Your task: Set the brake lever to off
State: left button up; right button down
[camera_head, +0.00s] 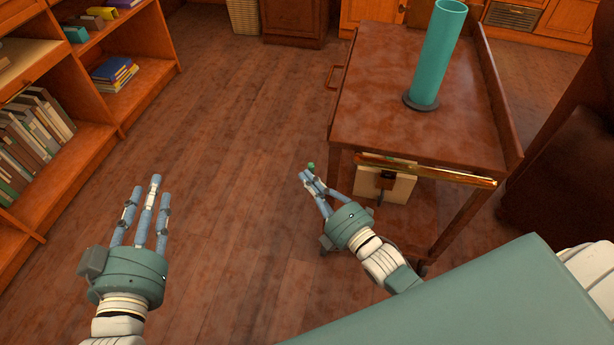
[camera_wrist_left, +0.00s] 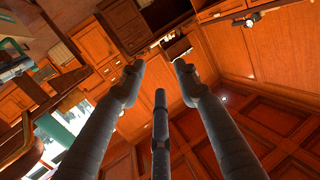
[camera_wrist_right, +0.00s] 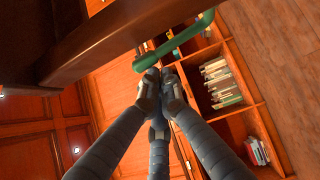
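A green curved lever (camera_wrist_right: 172,46), which looks like the brake lever, shows in the right wrist view beside the dark cart frame. In the head view only a small green end (camera_head: 311,166) shows, left of the cart's near leg. My right gripper (camera_head: 307,176) has its fingers drawn together right at this end. In the right wrist view the fingertips (camera_wrist_right: 160,84) meet just below the lever; I cannot tell whether they touch it. No lever markings are readable. My left gripper (camera_head: 144,190) is open and empty over the floor at the left.
The wooden cart (camera_head: 375,95) carries a tall teal cylinder (camera_head: 440,50) in a dark ring. A brass rail (camera_head: 425,170) and a cream panel (camera_head: 398,188) with a dark block are at its near end. A bookshelf (camera_head: 95,110) stands left; floor between is clear.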

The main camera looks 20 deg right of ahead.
pick_arm(q)
jog(key=s+a+f+g+y+p, duration=0.2)
jog(key=s+f+g, duration=0.4)
jog(key=f, duration=0.6)
jog(key=shift+s+a+g, duration=0.15)
jog(key=shift+a+g, duration=0.15)
jog(key=shift+a, duration=0.3)
jog(key=shift+s, duration=0.1)
